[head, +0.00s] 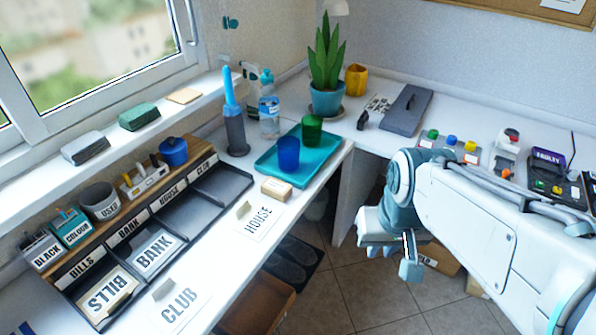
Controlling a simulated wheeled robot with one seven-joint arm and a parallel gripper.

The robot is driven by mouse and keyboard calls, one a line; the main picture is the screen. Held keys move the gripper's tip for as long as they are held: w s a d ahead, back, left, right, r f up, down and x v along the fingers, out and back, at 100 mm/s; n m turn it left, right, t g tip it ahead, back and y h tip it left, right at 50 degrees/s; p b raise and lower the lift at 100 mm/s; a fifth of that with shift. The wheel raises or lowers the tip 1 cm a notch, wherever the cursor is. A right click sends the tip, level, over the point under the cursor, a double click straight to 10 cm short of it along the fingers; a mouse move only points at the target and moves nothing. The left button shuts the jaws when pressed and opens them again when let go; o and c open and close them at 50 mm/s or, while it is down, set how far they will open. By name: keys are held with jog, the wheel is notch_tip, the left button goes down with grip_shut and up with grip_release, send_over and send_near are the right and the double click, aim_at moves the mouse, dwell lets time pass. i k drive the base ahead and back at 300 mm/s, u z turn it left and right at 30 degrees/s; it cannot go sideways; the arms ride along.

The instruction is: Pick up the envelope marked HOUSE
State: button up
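The envelope marked HOUSE (262,224) is white with black letters. It lies flat on the white counter, near its front edge, in front of the sorting tray, with a small beige piece at one end. My gripper (393,262) hangs over the floor to the right of the counter, well away from the envelope. Its fingers look apart with nothing between them. The black sorting tray (205,213) has labelled compartments; the one labelled HOUSE looks empty.
A CLUB envelope (178,305) lies on the counter nearer me. BANK (155,252) and BILLS (106,296) envelopes lie in the tray. Behind HOUSE are a beige block (276,189) and a teal tray (267,168) with blue and green cups.

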aim_at(255, 221)
jog(key=z, duration=0.35)
jog(key=i, duration=1.1)
jog(key=u, duration=3.35)
